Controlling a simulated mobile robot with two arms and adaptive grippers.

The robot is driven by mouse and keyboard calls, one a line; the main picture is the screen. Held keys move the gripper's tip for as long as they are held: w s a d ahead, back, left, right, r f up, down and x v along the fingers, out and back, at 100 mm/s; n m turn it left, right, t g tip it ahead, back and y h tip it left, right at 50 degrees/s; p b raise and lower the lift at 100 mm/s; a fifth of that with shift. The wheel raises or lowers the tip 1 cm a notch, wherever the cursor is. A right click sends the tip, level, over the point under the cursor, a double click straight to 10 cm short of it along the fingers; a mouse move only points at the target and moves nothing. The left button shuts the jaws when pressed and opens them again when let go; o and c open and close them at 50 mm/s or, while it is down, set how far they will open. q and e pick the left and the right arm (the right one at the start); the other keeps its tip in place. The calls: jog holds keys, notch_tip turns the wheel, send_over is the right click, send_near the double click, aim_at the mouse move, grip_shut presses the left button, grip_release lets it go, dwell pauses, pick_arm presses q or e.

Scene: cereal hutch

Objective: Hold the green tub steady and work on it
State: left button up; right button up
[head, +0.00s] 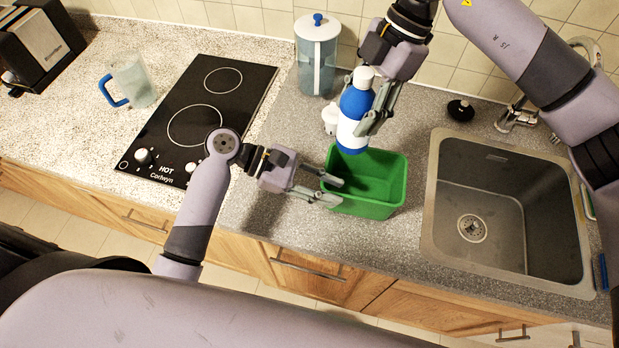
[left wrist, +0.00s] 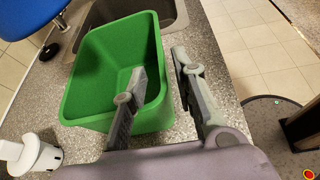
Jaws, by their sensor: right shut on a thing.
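The green tub (head: 375,209) stands on the grey counter, left of the sink; no contents show in it. My left gripper (head: 335,190) is at its near left rim. In the left wrist view, one finger of the left gripper (left wrist: 165,80) is inside the tub (left wrist: 88,75) and the other is outside, with the wall between them and a gap showing. My right gripper (head: 368,118) is shut on a blue bottle (head: 350,107) with a white cap and white band, held nearly upright at the tub's far left side. Whether the bottle touches the tub is unclear.
The sink (head: 500,215) lies to the right. A black hob (head: 200,115) lies to the left, with a blue-handled jug (head: 132,82) beyond it. A clear canister (head: 316,60) stands behind; a small white item (head: 329,119) is beside the bottle.

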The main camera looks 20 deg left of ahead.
aim_at(354, 206)
pick_arm(q)
jog(key=x, duration=0.6)
jog(key=shift+d+f, duration=0.15)
jog(key=shift+d, duration=0.1)
jog(key=shift+c, duration=0.2)
grip_shut()
dwell(0.5)
